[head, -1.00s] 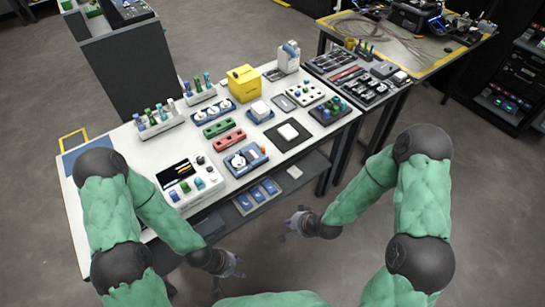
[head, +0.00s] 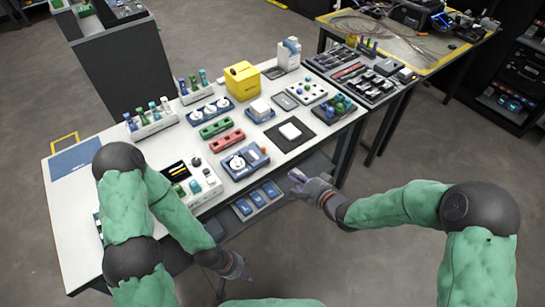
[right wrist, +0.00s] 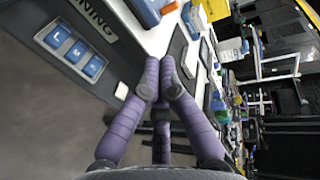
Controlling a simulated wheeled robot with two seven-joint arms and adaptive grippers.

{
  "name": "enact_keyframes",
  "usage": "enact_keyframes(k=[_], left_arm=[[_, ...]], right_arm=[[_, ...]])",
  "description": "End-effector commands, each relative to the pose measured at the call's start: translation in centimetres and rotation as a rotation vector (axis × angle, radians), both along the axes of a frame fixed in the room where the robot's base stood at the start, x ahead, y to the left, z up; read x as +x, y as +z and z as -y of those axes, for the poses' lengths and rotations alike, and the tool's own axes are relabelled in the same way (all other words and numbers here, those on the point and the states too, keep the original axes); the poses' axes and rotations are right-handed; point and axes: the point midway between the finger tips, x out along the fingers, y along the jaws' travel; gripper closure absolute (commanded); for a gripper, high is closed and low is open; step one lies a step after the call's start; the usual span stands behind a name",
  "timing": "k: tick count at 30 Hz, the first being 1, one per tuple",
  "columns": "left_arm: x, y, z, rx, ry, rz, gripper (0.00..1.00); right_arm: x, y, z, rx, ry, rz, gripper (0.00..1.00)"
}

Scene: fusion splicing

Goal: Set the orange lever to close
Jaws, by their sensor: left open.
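A small orange knob or lever (head: 264,150) stands at the right corner of a blue-and-white device (head: 244,160) with a round white dial, near the table's front edge. Its setting is too small to read. An orange piece (right wrist: 168,8) also shows at the top of the right wrist view beside a blue housing (right wrist: 146,10). My right gripper (head: 296,180) is in front of the table edge, apart from the lever. In the right wrist view its purple fingers (right wrist: 160,72) come together at the tips with nothing between them. My left gripper (head: 243,270) is open and empty, low before the table.
The white table (head: 75,225) holds green and red blocks (head: 226,140), a yellow box (head: 242,80), a black pad with a white block (head: 290,131) and a white panel with knobs (head: 190,180). Open floor lies in front.

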Motion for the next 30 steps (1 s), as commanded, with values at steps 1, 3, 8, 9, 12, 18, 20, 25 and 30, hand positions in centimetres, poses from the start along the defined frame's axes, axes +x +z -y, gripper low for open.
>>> enact_keyframes(k=[1,3,8,9,12,18,20,25,30], left_arm=[[0.0,0.0,0.0,0.0,0.0,0.0,0.51],[0.0,0.0,0.0,0.0,0.0,0.0,0.51],[0.0,0.0,0.0,0.0,0.0,0.0,0.51],[0.0,0.0,0.0,0.0,0.0,0.0,0.51],[0.0,-0.1,0.0,0.0,0.0,0.0,0.51],[0.0,-1.1,0.0,0.0,0.0,0.0,0.51],[0.0,-1.5,0.0,0.0,0.0,0.0,0.51],[0.0,-2.8,0.0,0.0,0.0,0.0,0.51],[0.0,-4.1,0.0,0.0,0.0,0.0,0.51]], right_arm=[[0.0,0.1,0.0,0.003,0.0,0.003,1.0],[0.1,0.2,0.0,0.005,0.0,0.002,1.0],[0.0,0.1,0.0,0.004,0.0,0.002,1.0],[0.0,0.1,0.0,0.004,0.0,0.002,1.0],[0.2,0.0,-0.1,0.004,0.0,0.002,1.0],[1.7,-0.8,-1.4,0.004,0.003,0.002,1.0],[2.5,-1.2,-2.0,0.004,0.004,0.003,1.0],[5.0,-2.2,-3.8,0.003,0.003,0.003,1.0],[7.4,-3.1,-5.5,0.004,0.002,0.002,1.0]])
